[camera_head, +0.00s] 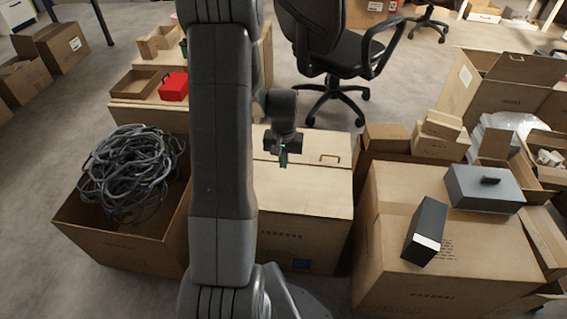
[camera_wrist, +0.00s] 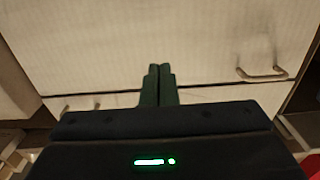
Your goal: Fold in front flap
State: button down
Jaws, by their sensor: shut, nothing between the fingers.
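The carton (camera_head: 275,240) stands in the middle of the head view, its top covered by flaps. Its front flap (camera_head: 305,188) appears to lie flat over the near half of the top; a thin seam divides it from the far part. My gripper (camera_head: 284,160) is shut and empty, fingertips pointing down over the top near the seam. It also shows in the wrist view (camera_wrist: 158,70). Whether the fingertips touch the cardboard I cannot tell. My arm hides the carton's left part.
An open carton of coiled cable (camera_head: 130,170) stands left. A large carton (camera_head: 400,200) stands right, with a black box (camera_head: 426,230) and grey box (camera_head: 484,188) on top. A red case (camera_head: 174,87) and an office chair (camera_head: 340,50) are behind. Bare floor shows near the chair.

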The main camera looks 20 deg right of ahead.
aim_at(284, 176)
notch_tip(284, 176, up, 7)
jog(key=p, duration=0.4)
jog(key=shift+p, duration=0.4)
notch_tip(284, 176, down, 11)
jog(key=b, duration=0.8)
jog(key=shift+b, duration=0.3)
jog(key=shift+r, duration=0.2)
